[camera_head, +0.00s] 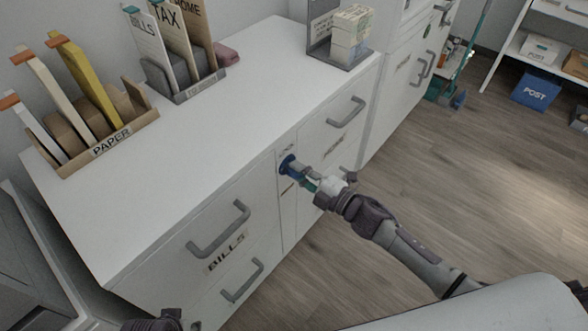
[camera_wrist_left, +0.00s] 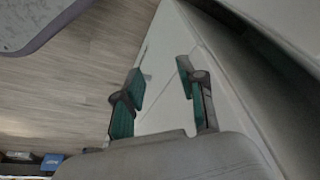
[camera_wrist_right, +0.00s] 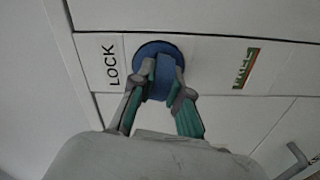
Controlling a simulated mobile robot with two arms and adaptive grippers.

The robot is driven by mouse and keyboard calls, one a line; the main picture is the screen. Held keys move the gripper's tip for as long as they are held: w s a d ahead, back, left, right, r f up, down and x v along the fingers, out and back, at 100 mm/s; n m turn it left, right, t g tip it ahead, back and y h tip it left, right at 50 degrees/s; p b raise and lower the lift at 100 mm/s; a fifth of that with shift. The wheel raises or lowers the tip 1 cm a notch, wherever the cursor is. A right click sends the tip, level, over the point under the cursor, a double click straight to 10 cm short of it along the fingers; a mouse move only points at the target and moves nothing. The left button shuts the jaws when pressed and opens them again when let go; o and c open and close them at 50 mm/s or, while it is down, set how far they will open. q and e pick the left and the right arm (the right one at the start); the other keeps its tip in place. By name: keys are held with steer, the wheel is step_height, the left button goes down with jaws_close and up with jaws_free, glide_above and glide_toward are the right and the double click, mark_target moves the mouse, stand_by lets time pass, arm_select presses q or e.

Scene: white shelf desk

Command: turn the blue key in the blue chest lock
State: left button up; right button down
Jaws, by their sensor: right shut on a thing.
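The blue lock (camera_head: 287,165) is a round blue disc on the narrow front panel between the drawers. In the right wrist view the blue lock (camera_wrist_right: 146,48) sits beside a label reading LOCK. The blue key (camera_wrist_right: 160,80) stands out from it, between my right fingertips. My right gripper (camera_head: 304,176) is shut on the key, and its fingers also show in the right wrist view (camera_wrist_right: 161,92). How deep the key sits is hidden by the fingers. My left gripper (camera_wrist_left: 163,82) is open and empty, pointed at a white surface. No separate chest shows.
The white desk (camera_head: 215,130) carries a PAPER organiser (camera_head: 110,150), a file holder (camera_head: 190,90) and a box holder (camera_head: 340,45). Drawer handles (camera_head: 220,232) jut out left of the lock, with another handle (camera_head: 346,112) to the right. The wooden floor (camera_head: 450,170) at right is mostly clear.

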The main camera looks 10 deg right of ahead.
arm_select(q)
steer(key=shift+s+f, duration=0.1)
arm_select(e)
steer(key=shift+a+r, duration=0.1)
steer(key=shift+a, duration=0.05)
steer(key=shift+n, duration=0.7)
steer(key=shift+n+b, duration=0.4)
steer(key=shift+n, duration=0.2)
arm_select(q)
steer(key=shift+w+v, duration=0.15)
steer(key=shift+v, duration=0.7)
steer(key=shift+w+v, duration=0.15)
steer(key=shift+v, duration=0.75)
arm_select(e)
steer(key=shift+r, duration=0.1)
steer(key=c, duration=1)
jaws_free()
steer(key=shift+w+a, duration=0.1)
steer(key=shift+a, duration=0.1)
arm_select(q)
steer(key=shift+a+f, duration=0.1)
steer(key=shift+a, duration=0.05)
arm_select(e)
steer(key=shift+o, duration=0.2)
steer(key=shift+d, duration=0.1)
steer(key=shift+d, duration=0.1)
arm_select(q)
steer(key=shift+w, duration=0.1)
